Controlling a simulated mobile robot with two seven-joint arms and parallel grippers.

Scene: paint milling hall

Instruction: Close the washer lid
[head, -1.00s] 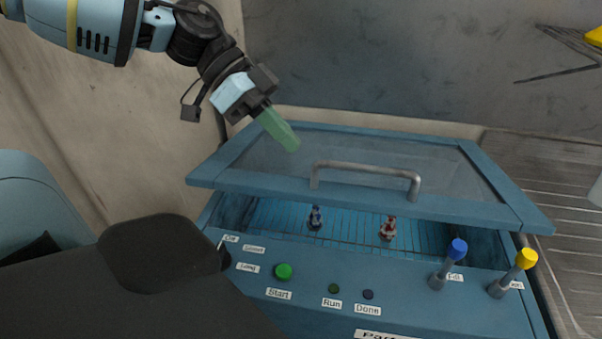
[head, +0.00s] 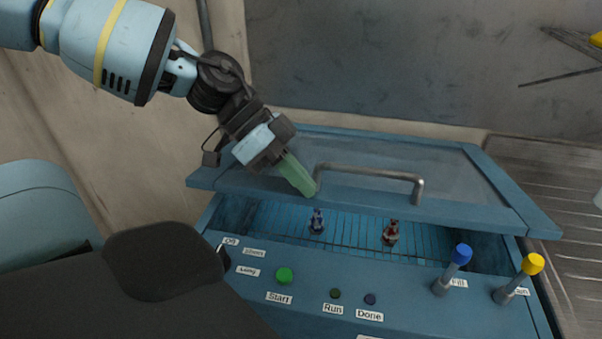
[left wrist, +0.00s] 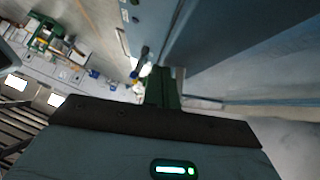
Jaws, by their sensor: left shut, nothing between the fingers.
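The washer lid (head: 480,212) is a blue frame with a clear pane and a grey bar handle (head: 372,170). It is partly open, its front edge raised above the blue washer body (head: 400,290). My left gripper (head: 308,188), with green fingers, is shut and empty. Its fingertips are over the lid's front left part, close to the left end of the handle; I cannot tell whether they touch. In the left wrist view the green fingers (left wrist: 163,88) show end-on, with a blue surface beside them. My right gripper is not in view.
Inside the washer a blue part (head: 317,221) and a reddish part (head: 391,232) stand on a rack. The front panel has a green Start button (head: 284,275), a blue-topped lever (head: 461,253) and a yellow-topped lever (head: 532,264). A ribbed metal surface (head: 560,200) lies to the right.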

